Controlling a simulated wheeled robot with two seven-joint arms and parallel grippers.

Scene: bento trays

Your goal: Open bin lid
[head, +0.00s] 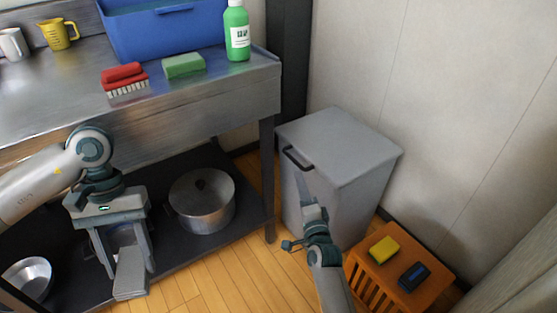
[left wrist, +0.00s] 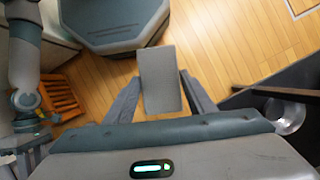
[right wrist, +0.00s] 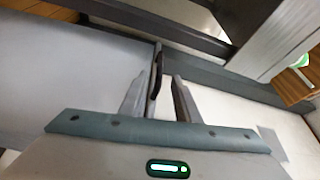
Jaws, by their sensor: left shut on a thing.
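The grey bin (head: 325,205) stands against the wall, right of the steel counter. Its lid (head: 340,140) lies flat and closed, with a dark handle (head: 298,158) on its front edge. My right gripper (head: 308,185) is at the bin's front, just below the handle. In the right wrist view its fingers (right wrist: 163,85) are apart, and the dark handle (right wrist: 155,77) shows between their tips, closer to the left finger. Whether they touch it I cannot tell. My left gripper (head: 125,262) is shut on a plain grey slab (head: 131,278), also in the left wrist view (left wrist: 160,80).
An orange slatted stool (head: 365,272) with a yellow sponge (head: 384,249) and dark device (head: 413,277) stands right of my right arm. A pot (head: 203,205) and bowl (head: 28,278) sit on the low shelf. A blue tub (head: 165,35) and green bottle (head: 237,35) stand on the counter.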

